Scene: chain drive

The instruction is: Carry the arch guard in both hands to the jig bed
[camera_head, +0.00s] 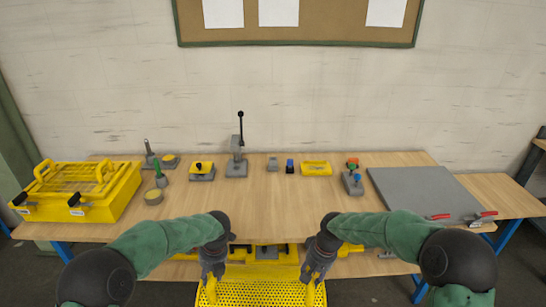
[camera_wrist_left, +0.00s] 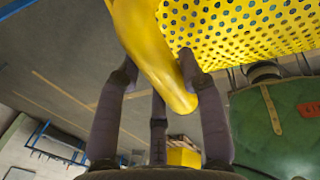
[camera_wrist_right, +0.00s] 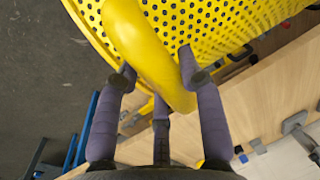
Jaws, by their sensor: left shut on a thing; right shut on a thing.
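The arch guard (camera_head: 262,294) is a yellow perforated piece with tube handles. It hangs in front of the table's near edge, low in the head view, its bottom cut off by the frame. My left gripper (camera_head: 209,282) is shut on its left handle, which shows in the left wrist view (camera_wrist_left: 150,55). My right gripper (camera_head: 313,279) is shut on its right handle, which shows in the right wrist view (camera_wrist_right: 145,50). A flat grey plate (camera_head: 415,190) with red-handled clamps (camera_head: 438,216) lies at the table's right end; it looks like the jig bed.
A yellow caged box (camera_head: 75,190) stands at the table's left end. A lever press (camera_head: 237,160), a yellow block (camera_head: 316,168) and several small fixtures line the back. More yellow and grey parts (camera_head: 266,251) sit at the near edge, partly hidden. The middle of the wooden table (camera_head: 275,210) is clear.

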